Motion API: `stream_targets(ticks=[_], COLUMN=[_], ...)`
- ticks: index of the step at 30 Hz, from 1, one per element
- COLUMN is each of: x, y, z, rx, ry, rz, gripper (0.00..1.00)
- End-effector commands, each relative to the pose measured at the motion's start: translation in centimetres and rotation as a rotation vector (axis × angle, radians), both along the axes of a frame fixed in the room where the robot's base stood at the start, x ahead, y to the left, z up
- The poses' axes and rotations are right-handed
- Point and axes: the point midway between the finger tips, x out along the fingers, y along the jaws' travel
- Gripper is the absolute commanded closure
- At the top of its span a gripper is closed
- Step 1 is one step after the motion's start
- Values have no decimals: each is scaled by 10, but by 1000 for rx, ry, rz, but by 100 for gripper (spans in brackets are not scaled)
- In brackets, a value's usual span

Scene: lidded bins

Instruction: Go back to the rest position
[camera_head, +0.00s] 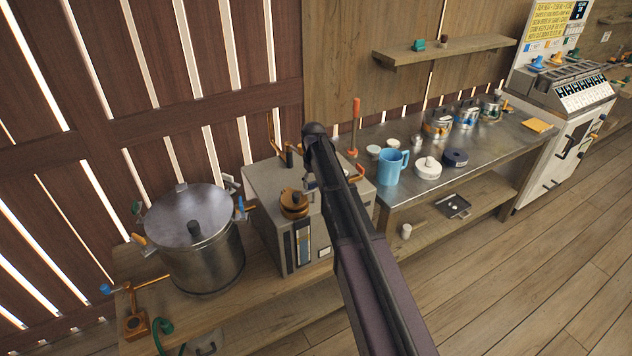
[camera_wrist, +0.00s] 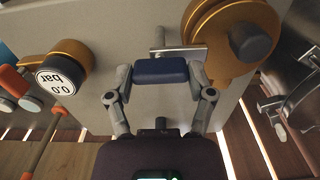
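My gripper (camera_wrist: 160,75) is over the grey box-shaped machine (camera_wrist: 125,20). In the wrist view its two fingers stand apart at either end of a dark blue bar-shaped handle (camera_wrist: 160,70). The bar fills the gap between the fingertips, and I cannot tell whether they press on it or only stand beside it. In the head view my arm covers the right part of the machine (camera_head: 262,195), and my fingertips are hidden.
A steel pot with a clamped lid (camera_head: 195,225) stands left of the machine. Orange round fittings (camera_wrist: 235,45), a gauge reading 0.0 bar (camera_wrist: 62,75) and an orange rod (camera_wrist: 40,145) lie close around my gripper. A blue jug (camera_head: 391,167) stands right.

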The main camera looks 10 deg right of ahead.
Motion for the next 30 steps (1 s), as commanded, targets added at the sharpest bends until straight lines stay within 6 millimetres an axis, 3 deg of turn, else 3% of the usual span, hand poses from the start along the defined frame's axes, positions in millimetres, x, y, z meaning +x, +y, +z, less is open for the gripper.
stream_targets(ticks=[1, 3, 20, 26, 30], x=[4, 3, -8, -45, -89], y=[-1, 0, 0, -1, -3], z=[0, 0, 0, 0, 0], rx=[-1, -1, -1, -1, -1], ry=[-8, -7, -1, -1, -1], rz=[-1, -1, -5, -37, -79], gripper=[17, 0, 0, 0, 0])
